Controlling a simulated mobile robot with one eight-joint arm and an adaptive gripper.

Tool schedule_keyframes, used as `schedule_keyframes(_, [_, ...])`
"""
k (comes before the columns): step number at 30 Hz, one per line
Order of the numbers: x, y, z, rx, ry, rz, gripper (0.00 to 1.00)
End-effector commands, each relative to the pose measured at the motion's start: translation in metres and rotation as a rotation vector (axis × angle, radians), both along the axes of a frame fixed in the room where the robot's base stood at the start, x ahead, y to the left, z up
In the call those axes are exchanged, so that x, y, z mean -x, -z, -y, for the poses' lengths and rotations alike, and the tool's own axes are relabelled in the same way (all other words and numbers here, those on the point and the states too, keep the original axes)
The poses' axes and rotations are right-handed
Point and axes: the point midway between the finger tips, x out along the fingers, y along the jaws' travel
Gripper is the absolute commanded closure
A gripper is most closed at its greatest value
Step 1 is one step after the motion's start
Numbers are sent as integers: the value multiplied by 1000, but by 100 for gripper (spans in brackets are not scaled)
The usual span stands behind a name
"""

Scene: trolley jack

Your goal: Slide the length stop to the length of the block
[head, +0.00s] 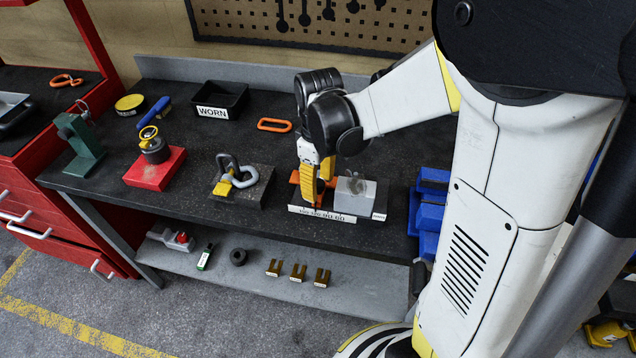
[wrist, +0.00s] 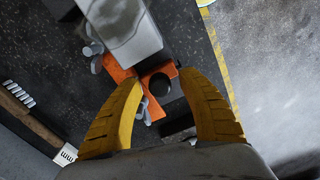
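The orange length stop (head: 297,178) sits at the left of the grey block (head: 355,196), over a dark base with a white number scale (head: 322,213) along its front. The stop also shows in the wrist view (wrist: 149,73), with a dark round spot on it; the block (wrist: 125,30) is above it there. My gripper (head: 318,192) points down at the stop. In the wrist view its yellow fingertips (wrist: 160,78) are apart, on either side of the stop's raised part. Whether they touch it cannot be told. The fingers hide part of the stop in the head view.
A padlock-like grey shackle on a dark plate (head: 243,190) and a red block (head: 156,168) stand left on the bench. A black bin (head: 220,99) and an orange ring (head: 274,125) lie behind. Blue blocks (head: 430,200) stand close on the right.

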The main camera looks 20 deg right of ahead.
Motion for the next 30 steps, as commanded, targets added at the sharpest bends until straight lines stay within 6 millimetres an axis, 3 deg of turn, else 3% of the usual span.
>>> schedule_keyframes(5, [0, -4, 0, 0, 0, 0, 53])
schedule_keyframes(8, [0, -16, 0, 0, 0, 0, 53])
schedule_keyframes(21, [0, -106, 0, 0, 0, 0, 53])
schedule_keyframes(30, [0, -120, 0, 0, 0, 0, 53])
